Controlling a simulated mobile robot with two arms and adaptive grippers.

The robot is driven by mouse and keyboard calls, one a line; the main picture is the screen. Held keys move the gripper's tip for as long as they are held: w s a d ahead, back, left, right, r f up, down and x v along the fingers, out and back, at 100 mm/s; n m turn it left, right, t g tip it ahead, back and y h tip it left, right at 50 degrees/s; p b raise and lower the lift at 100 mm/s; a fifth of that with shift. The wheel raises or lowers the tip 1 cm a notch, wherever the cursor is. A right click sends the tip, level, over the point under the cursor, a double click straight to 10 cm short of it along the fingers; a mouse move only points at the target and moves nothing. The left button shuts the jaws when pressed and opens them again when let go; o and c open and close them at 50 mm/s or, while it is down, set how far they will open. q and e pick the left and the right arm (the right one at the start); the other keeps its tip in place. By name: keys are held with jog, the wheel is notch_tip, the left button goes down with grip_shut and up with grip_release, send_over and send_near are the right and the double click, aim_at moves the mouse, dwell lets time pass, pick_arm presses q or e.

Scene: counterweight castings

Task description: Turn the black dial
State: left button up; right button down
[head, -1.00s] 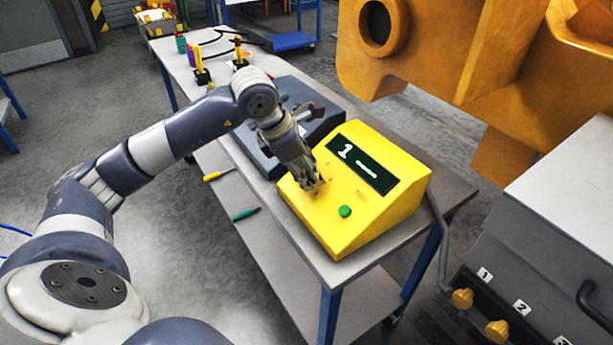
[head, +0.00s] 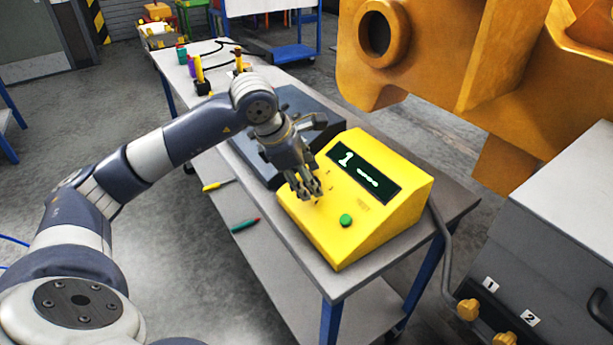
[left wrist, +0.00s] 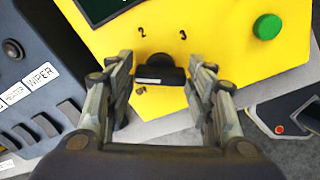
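The black dial (left wrist: 160,70) sits on the sloped yellow face of the control box (head: 345,232). In the left wrist view it lies between my two fingertips, with a visible gap on each side. In the head view the dial is hidden behind my left gripper (head: 309,194). My left gripper is open, and the left wrist view shows its fingers (left wrist: 160,78) spread over the box with nothing held. The box's dark display (head: 364,176) shows a 1 and a wavy line. My right gripper is in neither view.
A green button (head: 346,220) is on the box near the dial. A dark panel (left wrist: 40,100) with rocker switches and labels, one reading WIPER, stands beside it. The grey table (head: 300,262) holds both. A large yellow casting (head: 440,60) hangs at the upper right.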

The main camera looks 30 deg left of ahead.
pick_arm(q)
jog(key=shift+o, duration=0.3)
jog(key=v, duration=1.2)
dwell(0.3)
